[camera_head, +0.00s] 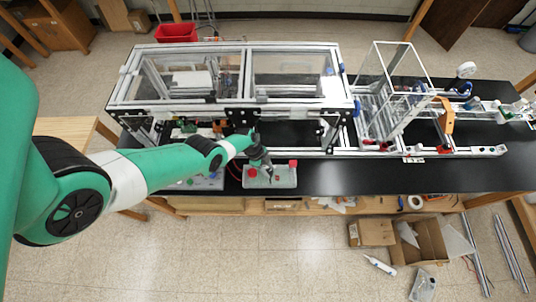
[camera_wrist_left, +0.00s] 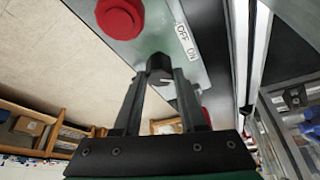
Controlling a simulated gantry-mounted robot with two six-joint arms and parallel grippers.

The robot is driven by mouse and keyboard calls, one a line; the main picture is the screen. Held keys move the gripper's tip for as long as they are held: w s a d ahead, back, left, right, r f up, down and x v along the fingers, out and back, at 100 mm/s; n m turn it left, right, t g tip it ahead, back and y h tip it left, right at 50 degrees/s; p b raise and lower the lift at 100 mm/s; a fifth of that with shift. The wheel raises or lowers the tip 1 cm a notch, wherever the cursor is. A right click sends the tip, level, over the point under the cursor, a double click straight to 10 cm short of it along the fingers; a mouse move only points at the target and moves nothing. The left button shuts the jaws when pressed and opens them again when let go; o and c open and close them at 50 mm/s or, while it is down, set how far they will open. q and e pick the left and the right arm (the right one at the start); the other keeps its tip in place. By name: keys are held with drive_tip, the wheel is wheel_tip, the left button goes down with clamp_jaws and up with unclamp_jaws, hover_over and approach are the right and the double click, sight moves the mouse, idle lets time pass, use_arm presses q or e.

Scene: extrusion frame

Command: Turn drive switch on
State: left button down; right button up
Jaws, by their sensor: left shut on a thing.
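The drive switch (camera_wrist_left: 160,64) is a black rotary knob on a grey-green control box (camera_wrist_left: 208,68), and an OFF ON label (camera_wrist_left: 187,42) lies beside it in the left wrist view. My left gripper (camera_wrist_left: 160,76) is shut on the knob, one finger on each side. In the head view the left gripper (camera_head: 264,168) reaches down onto the control box (camera_head: 285,181) at the bench's front edge and hides the knob. The direction of the knob's pointer is hard to tell. My right gripper is not in view.
A large red button (camera_wrist_left: 120,17) sits on the box close to the knob. A second box (camera_head: 208,182) with several buttons lies to the left. The aluminium extrusion frame (camera_head: 240,104) stands just behind. The black bench top (camera_head: 350,180) is clear to the right.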

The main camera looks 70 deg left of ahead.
use_arm(q)
drive_tip(key=shift+m, duration=0.6)
drive_tip(key=shift+g, duration=0.3)
drive_tip(key=shift+c, duration=2.3)
unclamp_jaws()
drive_tip(key=shift+r, duration=0.1)
